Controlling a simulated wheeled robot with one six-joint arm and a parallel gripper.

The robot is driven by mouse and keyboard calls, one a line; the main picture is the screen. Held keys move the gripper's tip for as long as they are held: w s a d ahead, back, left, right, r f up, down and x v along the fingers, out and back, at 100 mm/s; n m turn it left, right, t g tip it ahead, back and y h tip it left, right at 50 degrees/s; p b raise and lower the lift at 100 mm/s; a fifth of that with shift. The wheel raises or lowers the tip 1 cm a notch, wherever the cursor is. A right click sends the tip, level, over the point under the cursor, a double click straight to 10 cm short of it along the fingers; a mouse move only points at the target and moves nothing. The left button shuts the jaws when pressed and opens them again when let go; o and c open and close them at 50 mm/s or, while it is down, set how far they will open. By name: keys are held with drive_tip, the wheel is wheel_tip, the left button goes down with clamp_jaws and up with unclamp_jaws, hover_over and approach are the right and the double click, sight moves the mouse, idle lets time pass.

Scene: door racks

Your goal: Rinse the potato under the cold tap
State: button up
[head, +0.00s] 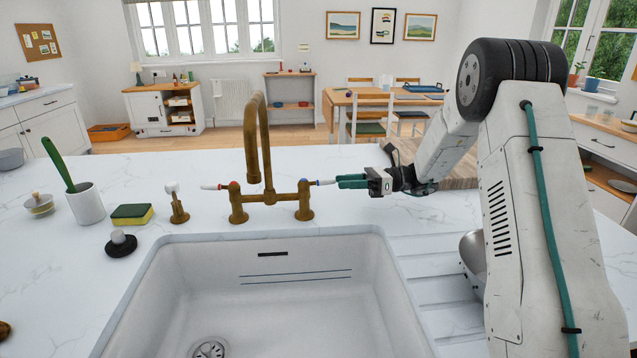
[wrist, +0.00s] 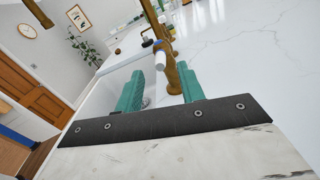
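A brass bridge tap (head: 257,140) stands behind the white sink (head: 260,290). Its left valve carries a red mark (head: 234,187) and its right valve a blue mark (head: 304,187), each with a white-tipped lever. My gripper (head: 342,182) points left at the blue-marked cold lever (head: 325,182). In the wrist view its green fingers (wrist: 160,80) are apart, with the white lever tip (wrist: 160,60) just ahead of the gap; I cannot tell whether they touch it. A brown rounded thing (head: 4,329), cut off at the left edge, may be the potato. No water shows from the spout.
Left of the tap stand a small brass piece with a white knob (head: 178,203), a sponge (head: 132,214), a black stopper (head: 121,243) and a white pot with a green-handled brush (head: 86,203). A metal bowl (head: 473,250) is partly behind my arm. The sink is empty.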

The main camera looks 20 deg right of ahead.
sight(309, 182)
drive_tip(key=x, duration=0.7)
drive_tip(key=shift+w+a+r, duration=0.1)
drive_tip(key=shift+w+a, duration=0.05)
drive_tip(key=shift+a, duration=0.2)
clamp_jaws()
